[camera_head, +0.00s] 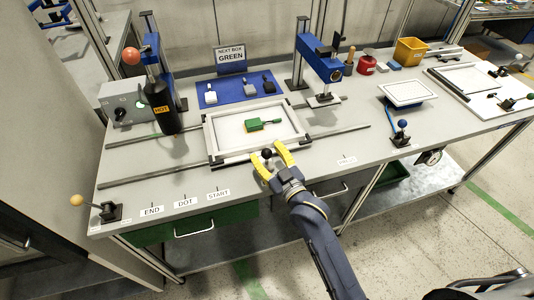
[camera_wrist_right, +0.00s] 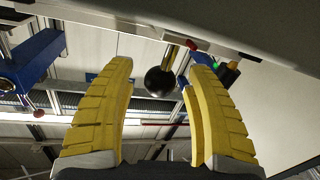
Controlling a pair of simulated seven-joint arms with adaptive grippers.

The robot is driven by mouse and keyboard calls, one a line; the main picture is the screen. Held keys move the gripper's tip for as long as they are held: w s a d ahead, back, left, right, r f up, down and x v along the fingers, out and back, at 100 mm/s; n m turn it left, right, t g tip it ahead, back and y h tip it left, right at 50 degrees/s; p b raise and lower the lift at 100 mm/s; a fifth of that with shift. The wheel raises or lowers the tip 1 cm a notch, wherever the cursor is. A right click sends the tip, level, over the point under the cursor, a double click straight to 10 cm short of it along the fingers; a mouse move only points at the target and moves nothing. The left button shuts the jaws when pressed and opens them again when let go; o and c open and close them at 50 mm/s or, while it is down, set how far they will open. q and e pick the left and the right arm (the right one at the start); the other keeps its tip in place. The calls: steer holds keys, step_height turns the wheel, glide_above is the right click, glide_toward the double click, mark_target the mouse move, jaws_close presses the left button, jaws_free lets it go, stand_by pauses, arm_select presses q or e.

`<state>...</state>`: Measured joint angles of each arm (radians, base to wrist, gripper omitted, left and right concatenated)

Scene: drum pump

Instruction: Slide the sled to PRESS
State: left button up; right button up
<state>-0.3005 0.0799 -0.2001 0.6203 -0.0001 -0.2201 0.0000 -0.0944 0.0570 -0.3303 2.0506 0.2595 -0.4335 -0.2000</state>
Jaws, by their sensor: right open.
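The sled is a pale framed tray (camera_head: 213,140) on two rails, with a green part (camera_head: 255,125) lying in it. Its front left corner is near the START label (camera_head: 218,194). A black ball knob (camera_head: 267,153) stands at its front edge. My right gripper (camera_head: 269,154) has yellow fingers, open, one on each side of the knob. The right wrist view shows the knob (camera_wrist_right: 160,80) between the fingertips, with gaps on both sides. A small pale label (camera_head: 347,160), too faint to read surely, is farther right on the table's front edge. My left gripper is out of view.
The rails (camera_head: 340,130) run on both sides of the sled. A blue press column (camera_head: 322,65) stands behind right, and a black HOT cylinder (camera_head: 161,105) stands at left. DOT (camera_head: 185,202) and END (camera_head: 151,210) labels are at the front left. A tan-knobbed lever (camera_head: 105,210) stands at the left corner.

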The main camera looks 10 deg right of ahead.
jaws_close()
stand_by(0.5)
